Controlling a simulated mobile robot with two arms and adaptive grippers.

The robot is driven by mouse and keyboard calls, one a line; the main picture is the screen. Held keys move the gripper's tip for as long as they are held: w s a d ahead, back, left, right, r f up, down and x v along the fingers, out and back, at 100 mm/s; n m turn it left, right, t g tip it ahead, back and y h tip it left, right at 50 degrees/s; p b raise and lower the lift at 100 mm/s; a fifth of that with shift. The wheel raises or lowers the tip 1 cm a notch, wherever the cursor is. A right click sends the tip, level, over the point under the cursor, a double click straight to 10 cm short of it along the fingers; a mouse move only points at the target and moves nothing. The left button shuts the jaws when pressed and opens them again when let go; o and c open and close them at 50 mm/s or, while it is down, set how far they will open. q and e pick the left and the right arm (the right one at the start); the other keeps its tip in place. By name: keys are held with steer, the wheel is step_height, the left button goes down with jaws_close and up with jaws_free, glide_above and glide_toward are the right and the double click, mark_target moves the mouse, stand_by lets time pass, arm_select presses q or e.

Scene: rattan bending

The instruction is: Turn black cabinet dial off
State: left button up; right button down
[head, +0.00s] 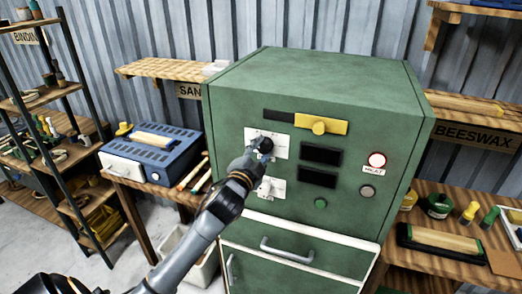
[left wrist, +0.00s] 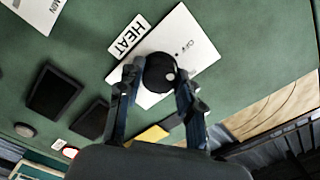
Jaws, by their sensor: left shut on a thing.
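The black dial (left wrist: 159,72) sits on a white plate (left wrist: 197,50) marked OFF, beside a HEAT label (left wrist: 129,36) in the left wrist view. A pale dot shows on its face, on the side away from the OFF mark. My left gripper (left wrist: 156,82) has one finger on each side of the dial and is shut on it. In the head view my left gripper (head: 261,148) reaches the upper white plate (head: 255,134) on the green cabinet (head: 230,115) and largely hides the dial. My right gripper is not in view.
A lower white plate (head: 277,185) is partly behind my left arm. A drawer handle (head: 287,254) is below. Workbenches flank the cabinet.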

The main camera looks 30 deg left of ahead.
arm_select(q)
steer(key=shift+n, duration=1.4)
steer(key=o, duration=1.2)
steer(key=shift+c, duration=0.2)
steer(key=shift+s, duration=0.1)
steer(key=v, duration=1.1)
steer(key=shift+s, duration=0.4)
steer(key=shift+f, duration=0.1)
